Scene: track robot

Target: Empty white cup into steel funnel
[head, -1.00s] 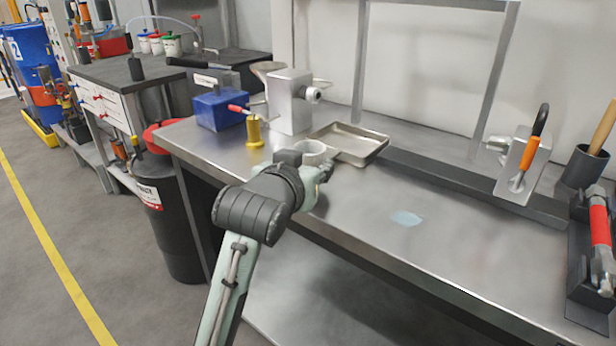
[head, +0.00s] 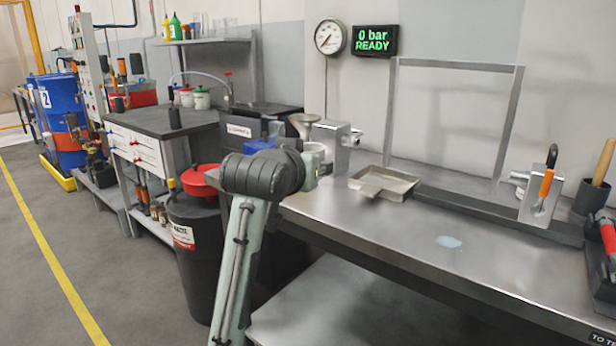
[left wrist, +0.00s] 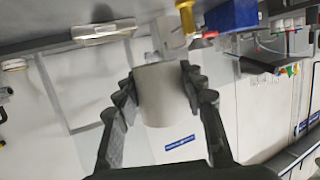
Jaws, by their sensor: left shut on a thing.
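The white cup (head: 313,151) is held by my left gripper (head: 322,167), above the back left part of the steel bench (head: 400,232). The left wrist view shows the cup (left wrist: 165,97) between the two fingers of my left gripper (left wrist: 160,80), which are shut on it. The cup's contents do not show. The steel funnel (head: 301,121) stands behind the cup, with its wide mouth up, beside a grey metal block (head: 335,136). In the picture the cup is just below the funnel's mouth and apart from it. My right gripper is not in view.
A shallow steel tray (head: 384,183) lies right of the cup. A blue box (head: 260,145) is partly hidden behind my left arm. A black bin with a red lid (head: 200,180) stands left of the bench. The bench's middle is clear except for a pale wet patch (head: 449,241).

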